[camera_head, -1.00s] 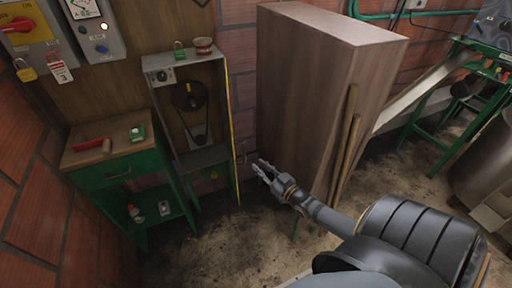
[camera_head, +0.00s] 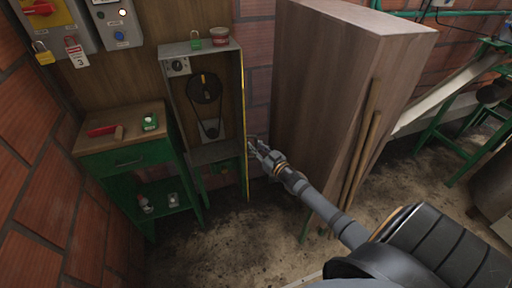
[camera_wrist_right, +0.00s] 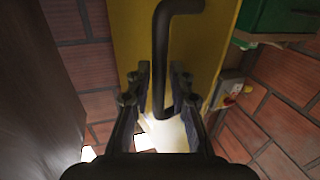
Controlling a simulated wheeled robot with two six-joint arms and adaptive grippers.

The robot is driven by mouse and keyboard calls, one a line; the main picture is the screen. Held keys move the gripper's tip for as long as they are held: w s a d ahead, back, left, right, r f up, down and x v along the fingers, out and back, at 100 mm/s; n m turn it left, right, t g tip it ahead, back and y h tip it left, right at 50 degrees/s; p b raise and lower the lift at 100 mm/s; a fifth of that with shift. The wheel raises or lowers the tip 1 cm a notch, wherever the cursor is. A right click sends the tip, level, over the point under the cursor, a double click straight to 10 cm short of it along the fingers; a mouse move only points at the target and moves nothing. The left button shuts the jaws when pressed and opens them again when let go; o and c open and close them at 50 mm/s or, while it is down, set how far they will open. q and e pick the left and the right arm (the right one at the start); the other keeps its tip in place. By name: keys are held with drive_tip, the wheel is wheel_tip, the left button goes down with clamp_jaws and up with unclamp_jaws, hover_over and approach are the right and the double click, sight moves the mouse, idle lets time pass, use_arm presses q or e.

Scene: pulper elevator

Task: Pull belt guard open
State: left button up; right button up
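The belt guard (camera_head: 243,130) is a yellow panel seen nearly edge-on at the right side of the grey housing (camera_head: 168,90). It stands swung out, and the pulley (camera_head: 204,87) and belt are exposed. In the right wrist view the yellow guard face (camera_wrist_right: 136,35) carries a black bar handle (camera_wrist_right: 161,45). My right gripper (camera_head: 254,144) is at the guard's outer face. In its wrist view the fingers (camera_wrist_right: 158,82) are apart on both sides of the handle's lower part; contact is not clear. My left gripper is out of view.
A tall brown cabinet (camera_head: 315,100) stands close to the right of my right gripper, with wooden poles (camera_head: 362,145) leaning on it. A green workbench (camera_head: 125,160) is at the left. The floor (camera_head: 240,240) in front is clear.

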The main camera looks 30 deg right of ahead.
clamp_jaws()
drive_tip(key=shift+f, duration=0.1)
drive_tip(key=s+d, duration=0.1)
drive_tip(key=d, duration=0.6)
drive_tip(key=shift+s+d+f, duration=0.15)
drive_tip(key=shift+s+d, duration=0.05)
drive_tip(key=shift+s, duration=0.2)
drive_tip(key=shift+c, duration=0.2)
unclamp_jaws()
drive_tip(key=shift+o, duration=0.2)
drive_tip(key=shift+s+r, duration=0.2)
